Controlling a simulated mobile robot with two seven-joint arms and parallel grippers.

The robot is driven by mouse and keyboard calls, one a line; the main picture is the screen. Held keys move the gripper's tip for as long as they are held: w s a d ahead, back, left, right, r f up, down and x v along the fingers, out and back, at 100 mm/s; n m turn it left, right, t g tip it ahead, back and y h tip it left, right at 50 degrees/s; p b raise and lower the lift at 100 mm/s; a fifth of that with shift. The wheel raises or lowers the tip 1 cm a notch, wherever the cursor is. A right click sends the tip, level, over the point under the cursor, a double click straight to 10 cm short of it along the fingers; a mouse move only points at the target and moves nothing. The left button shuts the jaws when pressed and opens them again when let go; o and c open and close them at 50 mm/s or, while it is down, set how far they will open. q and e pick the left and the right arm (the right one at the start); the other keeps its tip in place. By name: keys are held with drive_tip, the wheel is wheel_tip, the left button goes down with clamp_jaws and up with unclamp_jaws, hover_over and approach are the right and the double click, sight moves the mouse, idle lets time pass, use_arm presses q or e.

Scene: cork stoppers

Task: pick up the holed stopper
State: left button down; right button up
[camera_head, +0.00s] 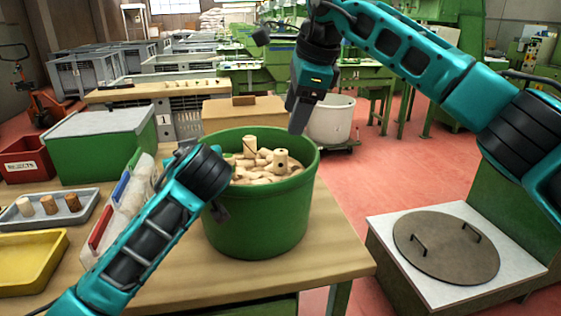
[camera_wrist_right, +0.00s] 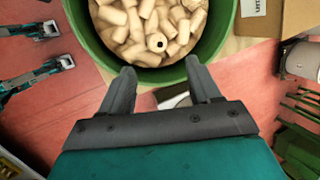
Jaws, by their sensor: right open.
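The holed stopper (camera_head: 281,161) is a pale cork with a dark round hole in its side. It stands out on top of the heap of corks in the green tub (camera_head: 258,228). In the right wrist view the holed stopper (camera_wrist_right: 156,42) lies just beyond the fingertips, near the tub's rim (camera_wrist_right: 170,76). My right gripper (camera_head: 297,122) is open and empty, above the tub's right rear rim; its two fingers (camera_wrist_right: 160,70) are spread apart in the wrist view. My left gripper (camera_head: 221,211) hangs by the tub's left side, mostly hidden by its own wrist.
Another upright cork (camera_head: 250,146) with a dark line stands left of the holed one. A grey tray (camera_head: 70,216) with several corks, a yellow tray (camera_head: 30,265) and a red bin (camera_head: 27,160) are at left. A round lid (camera_head: 445,247) lies on a stand at right.

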sight(283, 151)
drive_tip(key=f+m, duration=0.2)
drive_tip(key=w+a+f+m, duration=0.1)
drive_tip(key=f+m, duration=0.1)
drive_tip(key=m, duration=0.1)
drive_tip(key=w+f+m+y, duration=0.1)
drive_tip(key=f+m, duration=0.1)
drive_tip(key=shift+w+a+m+g, duration=0.15)
drive_tip(key=shift+m+g, duration=0.25)
drive_tip(key=x, duration=0.5)
drive_tip(key=shift+f, duration=0.25)
drive_tip(key=c, duration=1.1)
drive_tip(key=shift+r, duration=0.1)
